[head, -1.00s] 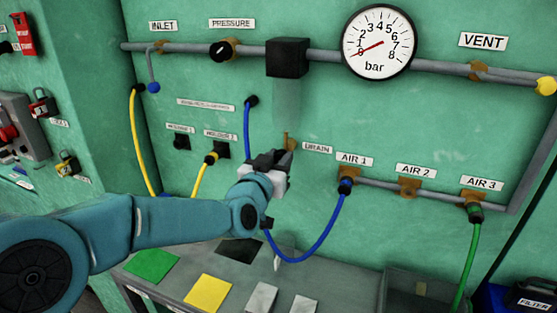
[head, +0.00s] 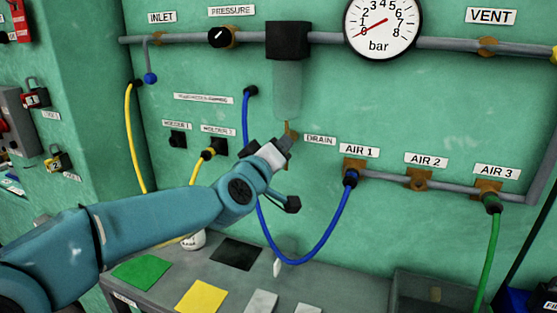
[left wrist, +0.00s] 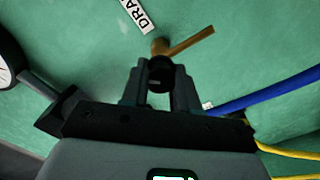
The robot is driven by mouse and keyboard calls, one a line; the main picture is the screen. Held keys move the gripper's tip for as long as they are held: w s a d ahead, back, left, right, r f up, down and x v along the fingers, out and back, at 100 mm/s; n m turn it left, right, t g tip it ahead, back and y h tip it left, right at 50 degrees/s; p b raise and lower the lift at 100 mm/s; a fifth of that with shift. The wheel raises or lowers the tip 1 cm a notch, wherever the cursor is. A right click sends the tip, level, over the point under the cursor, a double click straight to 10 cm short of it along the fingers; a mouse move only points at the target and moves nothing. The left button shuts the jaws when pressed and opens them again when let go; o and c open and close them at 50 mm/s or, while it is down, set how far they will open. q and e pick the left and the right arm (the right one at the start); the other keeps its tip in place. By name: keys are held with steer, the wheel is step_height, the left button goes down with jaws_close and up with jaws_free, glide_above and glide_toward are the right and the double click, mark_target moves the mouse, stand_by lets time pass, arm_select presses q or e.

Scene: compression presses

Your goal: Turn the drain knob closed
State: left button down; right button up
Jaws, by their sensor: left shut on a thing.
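The drain valve is a small brass fitting (head: 290,131) on the green wall, below the clear bowl and left of the DRAIN label (head: 320,140). In the left wrist view its brass body (left wrist: 160,46) carries a thin brass piece (left wrist: 192,41) slanting up to the right. A round black knob (left wrist: 160,72) is at its near end. My left gripper (left wrist: 160,82) has one finger on each side of this knob and is shut on it. In the head view the left gripper (head: 281,147) hides the knob. My right gripper does not show.
A blue hose (head: 328,240) loops below my left gripper, from the wall to AIR 1. A grey table (head: 160,292) with coloured squares stands below. The black block (head: 287,40) with the clear bowl (head: 287,88) is above the drain. A pressure gauge (head: 383,25) is at upper right.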

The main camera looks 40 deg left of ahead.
arm_select(q)
steer(key=n+b, duration=0.2)
steer(key=n, duration=0.2)
steer(key=shift+a+n, duration=0.1)
steer(key=shift+n, duration=0.3)
steer(key=shift+n+b, duration=0.9)
steer(key=shift+n, duration=1.1)
steer(key=c, duration=0.8)
jaws_free()
steer(key=shift+s+a, duration=0.1)
steer(key=shift+s, duration=0.05)
steer(key=shift+c, duration=0.2)
steer(key=shift+f, duration=0.1)
